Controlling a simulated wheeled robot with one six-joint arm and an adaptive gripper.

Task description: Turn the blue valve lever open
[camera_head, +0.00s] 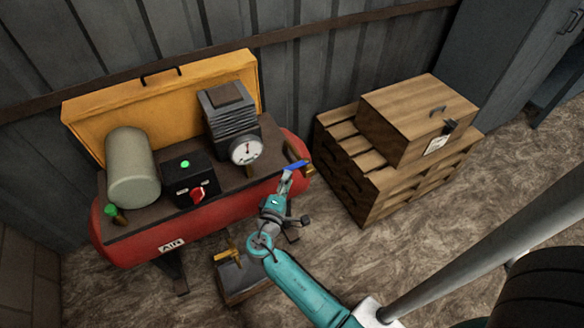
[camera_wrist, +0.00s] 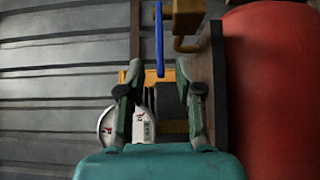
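The blue valve lever (camera_head: 295,166) is at the right end of the red air compressor tank (camera_head: 225,215), by a brass fitting. In the wrist view the lever (camera_wrist: 159,40) is a thin upright blue strip, with its lower end in line with the gap between my fingertips. My gripper (camera_head: 287,182) is just in front of the lever in the head view. In the wrist view my gripper (camera_wrist: 158,76) is open, with the two fingers apart on either side of the lever's line. I see no finger touching the lever. The brass valve body (camera_wrist: 188,18) is right of it.
The compressor carries a pressure gauge (camera_head: 245,150), a control box (camera_head: 188,180) with a red switch, and a grey cylinder (camera_head: 131,168). Wooden crates (camera_head: 400,130) stand to the right. A grey box (camera_head: 242,275) with a yellow part lies on the floor below.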

